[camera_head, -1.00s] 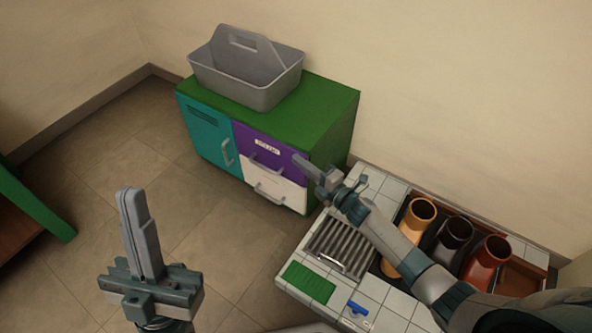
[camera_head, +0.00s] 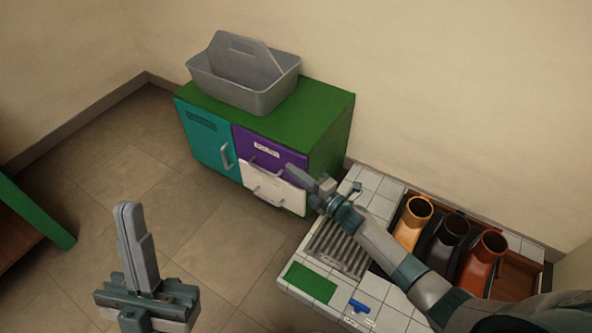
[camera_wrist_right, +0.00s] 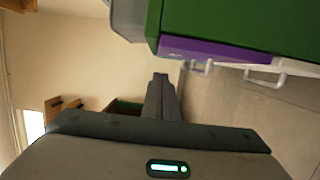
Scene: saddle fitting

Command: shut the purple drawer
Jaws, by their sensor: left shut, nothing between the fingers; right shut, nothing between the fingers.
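The purple drawer (camera_head: 242,139) is the upper right front of a green cabinet and carries a pale label and a grey handle. It looks close to flush; I cannot tell whether a small gap is left. In the right wrist view its purple front (camera_wrist_right: 225,49) shows as a narrow slanted band. My right gripper (camera_head: 290,169) is shut and empty, with its fingertips in front of the drawer's right part, hiding some of it. I cannot tell whether they touch. In the right wrist view the fingers (camera_wrist_right: 160,78) appear apart from the purple front. My left gripper (camera_head: 124,207) is shut and empty above the floor.
A white drawer (camera_head: 290,197) with a handle sits below the purple one, and a teal door (camera_head: 205,145) is to the left. A grey caddy (camera_head: 262,101) stands on the cabinet. A tiled bench (camera_head: 300,250) with several coloured vessels is at right. Floor before the cabinet is clear.

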